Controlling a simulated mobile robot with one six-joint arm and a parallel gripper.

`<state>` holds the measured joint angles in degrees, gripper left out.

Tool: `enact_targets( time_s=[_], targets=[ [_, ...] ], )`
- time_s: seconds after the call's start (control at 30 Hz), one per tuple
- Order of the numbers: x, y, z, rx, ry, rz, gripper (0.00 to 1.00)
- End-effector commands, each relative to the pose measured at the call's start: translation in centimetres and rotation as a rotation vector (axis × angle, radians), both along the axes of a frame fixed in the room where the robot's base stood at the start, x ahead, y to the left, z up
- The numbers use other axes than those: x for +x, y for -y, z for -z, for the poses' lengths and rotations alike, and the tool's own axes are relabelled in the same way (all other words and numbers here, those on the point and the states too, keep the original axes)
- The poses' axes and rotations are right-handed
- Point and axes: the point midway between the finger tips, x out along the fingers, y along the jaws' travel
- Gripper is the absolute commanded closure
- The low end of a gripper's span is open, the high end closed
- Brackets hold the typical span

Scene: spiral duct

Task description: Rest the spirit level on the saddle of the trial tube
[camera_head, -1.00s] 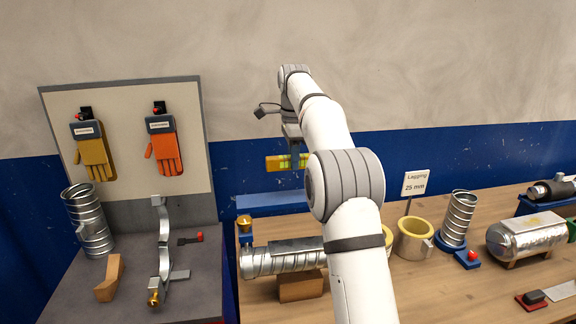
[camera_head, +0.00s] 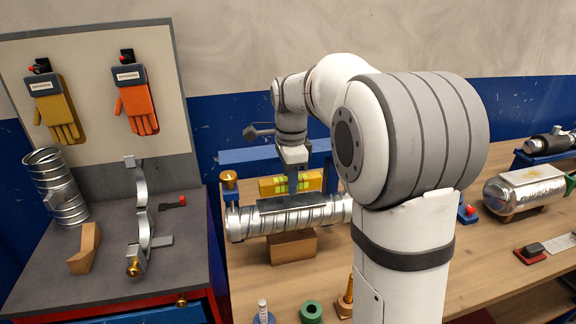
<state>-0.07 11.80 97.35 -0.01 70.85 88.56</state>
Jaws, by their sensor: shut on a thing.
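The yellow spirit level (camera_head: 269,187) with green vials is held level in my gripper (camera_head: 292,184), which is shut on it. The silver spiral trial tube (camera_head: 250,222) lies across a wooden block at the bench's left side. A dark grey strip, apparently the saddle (camera_head: 300,203), lies along the tube's top. The level's lower edge appears close above or just behind this strip; I cannot tell whether they touch. My arm hides the tube's right end.
A blue frame (camera_head: 245,157) stands behind the tube, with a brass knob (camera_head: 229,178) at its left. The wooden block (camera_head: 292,247) supports the tube. A green ring (camera_head: 311,311) and other small parts stand at the front. A foil-clad cylinder (camera_head: 520,190) lies at the right.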

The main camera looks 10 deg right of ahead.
Motion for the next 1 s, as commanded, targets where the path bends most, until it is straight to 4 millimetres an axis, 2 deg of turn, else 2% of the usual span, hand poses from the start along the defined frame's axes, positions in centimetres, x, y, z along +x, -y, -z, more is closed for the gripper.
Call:
enact_targets(
  time_s=[0.43, 0.8, 1.0],
  targets=[
    [-0.1, 0.8, -0.1, 0.0, 0.001, 0.017, 1.0],
    [-0.1, 0.8, 2.0, 0.0, 0.0, 0.017, 1.0],
    [-0.1, 0.8, 2.4, 0.0, 0.0, 0.016, 1.0]
  ],
)
